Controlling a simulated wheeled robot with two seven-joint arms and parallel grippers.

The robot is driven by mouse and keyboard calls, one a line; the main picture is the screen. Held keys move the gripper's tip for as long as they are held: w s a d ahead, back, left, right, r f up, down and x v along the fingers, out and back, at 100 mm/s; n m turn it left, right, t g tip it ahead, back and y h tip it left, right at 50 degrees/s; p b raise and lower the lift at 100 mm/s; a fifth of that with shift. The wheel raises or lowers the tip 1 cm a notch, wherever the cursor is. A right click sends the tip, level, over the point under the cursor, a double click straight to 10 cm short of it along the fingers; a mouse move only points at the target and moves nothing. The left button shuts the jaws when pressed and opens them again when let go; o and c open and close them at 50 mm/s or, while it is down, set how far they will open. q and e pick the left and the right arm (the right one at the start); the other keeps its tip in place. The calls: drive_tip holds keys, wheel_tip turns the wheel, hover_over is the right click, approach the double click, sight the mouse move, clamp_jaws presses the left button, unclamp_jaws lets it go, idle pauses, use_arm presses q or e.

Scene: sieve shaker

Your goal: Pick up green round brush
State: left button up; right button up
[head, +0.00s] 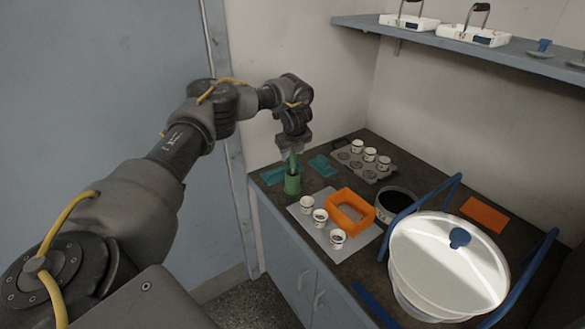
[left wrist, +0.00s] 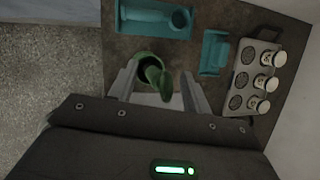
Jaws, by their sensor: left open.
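The green round brush (head: 292,161) stands upright in a green cup (head: 292,184) near the counter's left front edge. In the left wrist view, the brush (left wrist: 158,78) leans out of the green cup (left wrist: 147,58). My left gripper (head: 291,150) is just above the cup at the top of the brush. In the left wrist view, the fingers of my left gripper (left wrist: 157,90) are apart, with the brush between them. I cannot tell whether either finger touches it. My right gripper is in neither view.
Teal trays (head: 320,164) lie beside the cup. A grey holder (head: 365,172) with white cups is behind. An orange frame (head: 350,206) and several small cups stand on a light mat (head: 352,247). A large lidded bowl (head: 447,262) stands at the right, near blue bars.

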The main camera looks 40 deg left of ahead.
use_arm(q)
drive_tip(key=shift+c, duration=0.3)
clamp_jaws()
drive_tip(key=shift+r, duration=0.1)
